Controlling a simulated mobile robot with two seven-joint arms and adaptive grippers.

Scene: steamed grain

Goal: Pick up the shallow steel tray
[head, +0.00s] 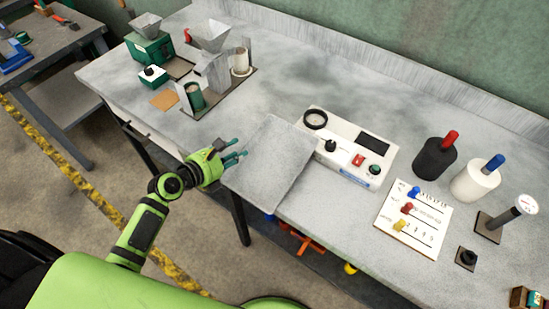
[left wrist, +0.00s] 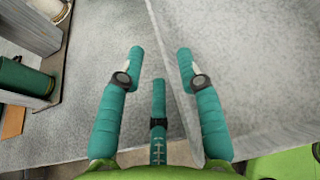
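The shallow steel tray (head: 268,165) is a grey, roughly square sheet at the front edge of the bench, seemingly overhanging it. My left gripper (head: 238,150) is at the tray's left edge, its teal fingers apart. In the left wrist view, the tray (left wrist: 245,70) fills the right side and its edge runs between the spread fingers of my gripper (left wrist: 160,65). One finger shows over the tray side and two show left of the edge. I cannot tell whether any finger touches the tray. My right gripper is not in view.
A white control box (head: 350,147) stands just right of the tray. A grinder-like machine with a hopper (head: 210,60) stands to the left. A black canister (head: 434,158), a white canister (head: 474,181) and a slider board (head: 413,221) are farther right. The bench (head: 290,80) behind the tray is clear.

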